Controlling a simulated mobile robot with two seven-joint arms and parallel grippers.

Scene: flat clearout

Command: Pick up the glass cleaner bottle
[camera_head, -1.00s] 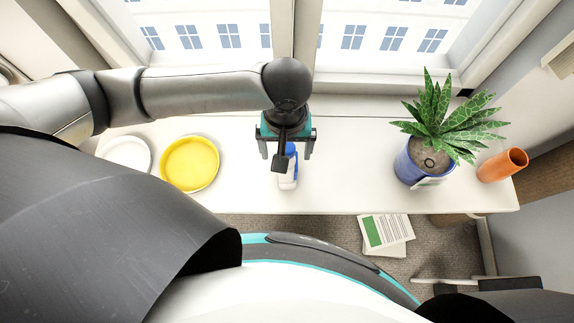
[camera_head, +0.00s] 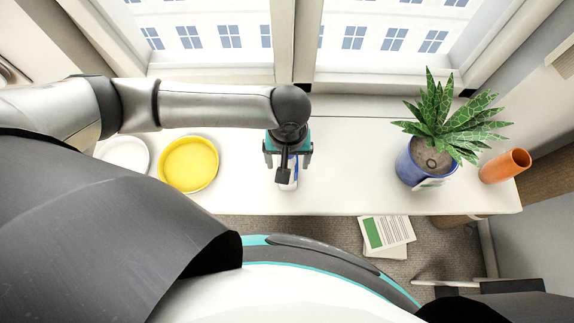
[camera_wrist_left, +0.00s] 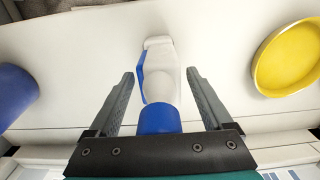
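The glass cleaner bottle is white and blue with a blue cap and stands on the white sill table; in the head view only a small part of the bottle (camera_head: 291,180) shows below my left gripper. My left gripper (camera_head: 288,158) is above and around it. In the left wrist view the bottle (camera_wrist_left: 160,85) lies between the two fingers of the left gripper (camera_wrist_left: 162,85). The fingers are open, with a gap on each side of the bottle. My right gripper is not in view.
A yellow dish (camera_head: 188,164) and a white plate (camera_head: 124,153) are left of the bottle. A plant in a blue pot (camera_head: 412,168) and an orange cup (camera_head: 503,166) stand at the right. Papers (camera_head: 386,232) lie below the table's front edge.

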